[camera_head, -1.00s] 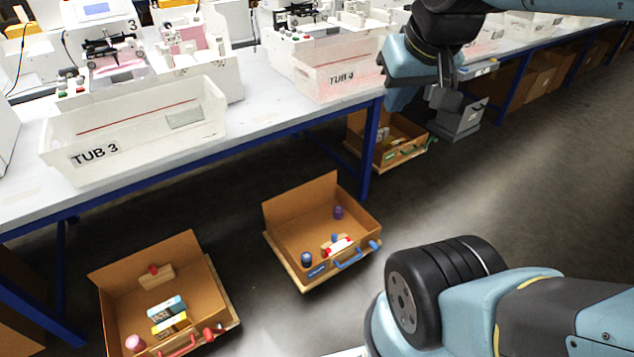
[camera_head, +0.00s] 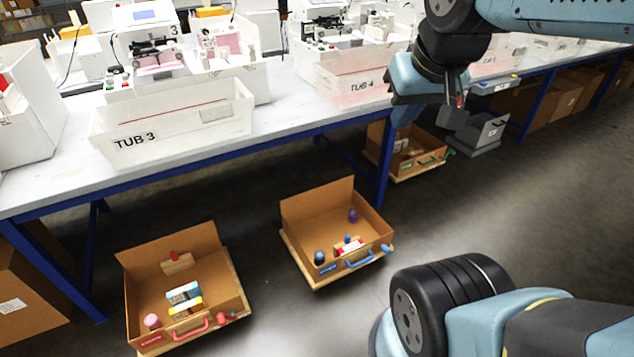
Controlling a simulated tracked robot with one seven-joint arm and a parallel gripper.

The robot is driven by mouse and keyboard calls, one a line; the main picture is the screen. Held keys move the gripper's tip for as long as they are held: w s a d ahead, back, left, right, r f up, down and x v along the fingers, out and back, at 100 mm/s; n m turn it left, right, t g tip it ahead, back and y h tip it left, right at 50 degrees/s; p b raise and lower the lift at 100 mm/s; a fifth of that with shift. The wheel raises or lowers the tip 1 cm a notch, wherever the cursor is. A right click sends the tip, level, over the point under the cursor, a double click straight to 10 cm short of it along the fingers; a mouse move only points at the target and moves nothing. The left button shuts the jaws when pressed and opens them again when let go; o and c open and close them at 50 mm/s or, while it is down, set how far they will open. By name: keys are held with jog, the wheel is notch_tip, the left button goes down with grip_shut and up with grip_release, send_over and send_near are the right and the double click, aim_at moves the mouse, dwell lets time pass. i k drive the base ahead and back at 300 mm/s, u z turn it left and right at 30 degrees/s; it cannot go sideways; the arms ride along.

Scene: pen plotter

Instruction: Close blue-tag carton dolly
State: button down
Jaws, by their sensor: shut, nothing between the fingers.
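The blue-tag carton dolly (camera_head: 300,222) is an open brown carton on a pale wooden base, standing out on the floor in front of the bench. A blue tag (camera_head: 328,269) and a blue handle (camera_head: 360,260) are on its front side. Inside are dark blue and purple pieces and a small red-and-white item. My gripper (camera_head: 455,115) is shut and empty, high at the upper right, well apart from the dolly. It overlaps a grey drawer in the picture.
A red-handled carton dolly (camera_head: 135,285) stands on the floor at left. A green-handled one (camera_head: 430,160) sits under the bench, behind a blue leg (camera_head: 384,165). The bench (camera_head: 270,130) bears tubs. A grey open drawer (camera_head: 485,140) stands at right. Floor between the dollies is clear.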

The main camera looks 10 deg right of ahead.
aim_at(316, 219)
jog(key=u, duration=0.05)
jog(key=i, duration=0.85)
jog(key=z, duration=0.1)
